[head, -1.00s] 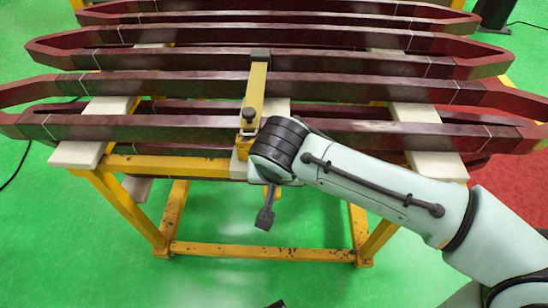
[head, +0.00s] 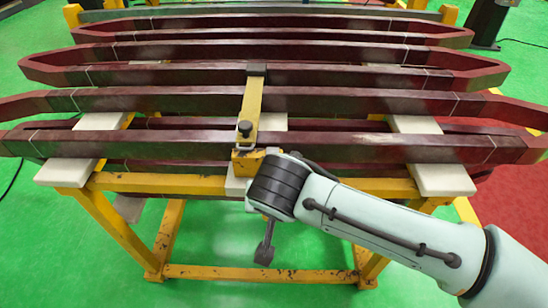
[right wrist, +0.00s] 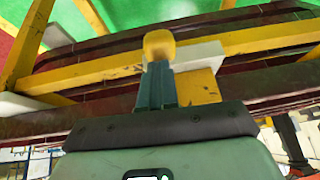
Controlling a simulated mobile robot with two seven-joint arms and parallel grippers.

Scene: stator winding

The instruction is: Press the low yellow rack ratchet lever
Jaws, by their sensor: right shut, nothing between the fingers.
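The yellow ratchet block (head: 247,160) sits at the front of the low yellow rack, at the lower end of a yellow strap bar (head: 252,100). A dark grey handle with a flat end (head: 264,252) hangs below my right wrist in the head view; its upper end is hidden there. In the right wrist view my right gripper (right wrist: 157,72) is shut, its narrow fingers together. A rounded yellow knob (right wrist: 158,44) shows at the fingertips; I cannot tell whether they touch. The ratchet block also shows in the right wrist view (right wrist: 197,87). My left gripper is out of view.
The rack's yellow front beam (head: 140,183) and lower crossbar (head: 260,273) lie close to my right arm. Long dark red coils (head: 370,147) rest across white pads (head: 440,180). Green floor (head: 60,255) is clear in front, with red floor at right.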

